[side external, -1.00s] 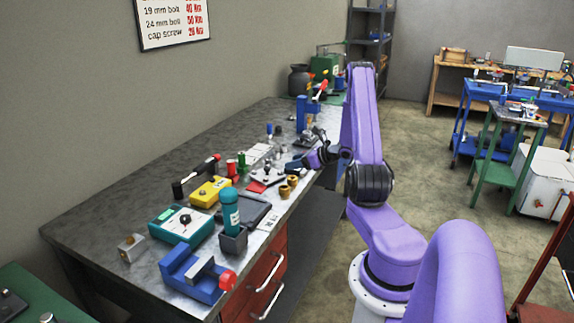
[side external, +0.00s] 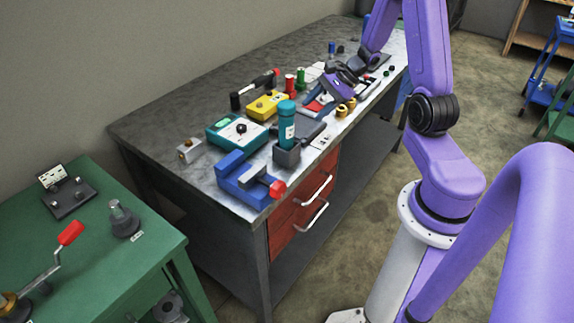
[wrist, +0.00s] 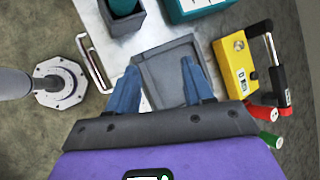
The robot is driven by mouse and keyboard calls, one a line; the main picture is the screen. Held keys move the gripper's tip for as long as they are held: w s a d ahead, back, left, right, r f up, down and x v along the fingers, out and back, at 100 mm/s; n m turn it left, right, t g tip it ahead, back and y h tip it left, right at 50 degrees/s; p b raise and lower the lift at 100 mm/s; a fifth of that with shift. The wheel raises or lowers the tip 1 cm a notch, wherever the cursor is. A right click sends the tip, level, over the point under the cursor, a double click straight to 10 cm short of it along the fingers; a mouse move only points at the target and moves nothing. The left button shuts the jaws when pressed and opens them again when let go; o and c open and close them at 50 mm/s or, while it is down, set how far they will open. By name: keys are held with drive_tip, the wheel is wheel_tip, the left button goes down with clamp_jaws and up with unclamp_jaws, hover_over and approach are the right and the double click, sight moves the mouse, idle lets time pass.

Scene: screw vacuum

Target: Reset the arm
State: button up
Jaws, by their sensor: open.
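My gripper (wrist: 160,88) is open and empty in the wrist view, with its two blue fingers spread over a shallow grey tray (wrist: 166,56).
A teal bottle in a grey holder (side external: 287,156), a blue vise (side external: 240,178), a teal box (side external: 235,130) and a yellow box (side external: 270,105) crowd the bench's near end. Brass pieces (side external: 345,108) lie near my gripper. A green table (side external: 90,240) stands at the front left.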

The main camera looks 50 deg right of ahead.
drive_tip(key=s+a+r+n+g, duration=0.1)
drive_tip(key=s+a+n+g, duration=0.15)
drive_tip(key=a+n, duration=0.35)
drive_tip(key=s+a+r+n+g+h, duration=0.1)
drive_tip(key=s+a+r+n+g, duration=0.1)
drive_tip(key=s+a+n, duration=0.3)
drive_tip(key=s+a+r+n+g, duration=0.1)
drive_tip(key=s+a+n+g, duration=0.1)
drive_tip(key=a+n, duration=0.55)
drive_tip(key=s+a+r+n+h, duration=0.2)
drive_tip(key=s+n, duration=0.5)
drive_tip(key=s+a+r+n+h, duration=0.2)
drive_tip(key=s+a+r+n, duration=0.1)
drive_tip(key=s+n, duration=0.3)
drive_tip(key=shift+s+r+n+t, duration=0.3)
drive_tip(key=shift+s+n+t, duration=0.05)
drive_tip(key=shift+s, duration=0.05)
